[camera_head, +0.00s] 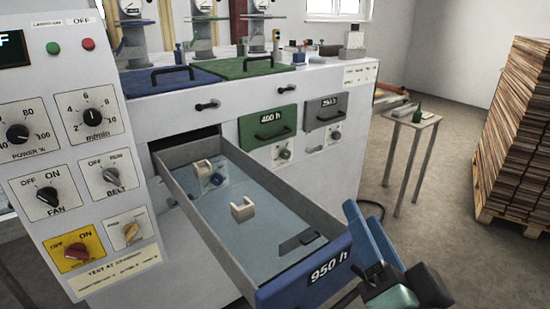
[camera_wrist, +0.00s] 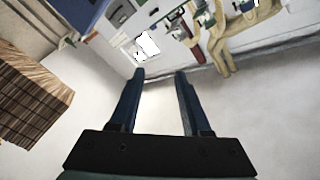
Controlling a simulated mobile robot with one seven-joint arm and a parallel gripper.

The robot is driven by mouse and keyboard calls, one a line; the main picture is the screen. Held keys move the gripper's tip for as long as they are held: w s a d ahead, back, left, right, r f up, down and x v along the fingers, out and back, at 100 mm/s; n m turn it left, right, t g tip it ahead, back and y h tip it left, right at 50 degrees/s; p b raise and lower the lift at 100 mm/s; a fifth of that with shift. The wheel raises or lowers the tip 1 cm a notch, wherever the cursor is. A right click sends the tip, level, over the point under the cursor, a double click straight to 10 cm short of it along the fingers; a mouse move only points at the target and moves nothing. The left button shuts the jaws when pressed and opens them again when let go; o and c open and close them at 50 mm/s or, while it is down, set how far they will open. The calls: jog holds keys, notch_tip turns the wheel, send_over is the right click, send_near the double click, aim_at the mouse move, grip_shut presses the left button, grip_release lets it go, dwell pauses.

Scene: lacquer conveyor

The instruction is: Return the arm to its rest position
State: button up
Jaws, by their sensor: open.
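My gripper (camera_head: 360,204) is at the lower right of the head view, just right of the open drawer's blue front. The wrist view looks at the machine side and pale wall at a tilt.
A drawer (camera_head: 222,262) marked 950 h stands pulled out, with two small cream pieces (camera_head: 243,209) inside. The drawers marked 400 h (camera_head: 268,126) and 250 h (camera_head: 326,110) are shut. A small table (camera_head: 411,118) and stacked boards (camera_head: 515,125) stand right; floor between is clear.

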jog(key=s+a+r+n+t, duration=0.2)
jog(key=a+r+t, duration=0.1)
jog(key=r, duration=0.6)
jog(key=s+a+r+n+t+p, duration=0.1)
jog(key=a+r, duration=0.4)
jog(key=r, duration=0.5)
jog(key=s+a+r+n+t+h, duration=0.1)
jog(key=s+a+r+n+t, duration=0.2)
jog(key=r, duration=0.7)
jog(key=shift+s+a+r+n+t, duration=0.2)
jog(key=shift+a+n+t, duration=0.3)
jog(key=shift+n+t, duration=0.4)
jog(key=shift+f, duration=0.1)
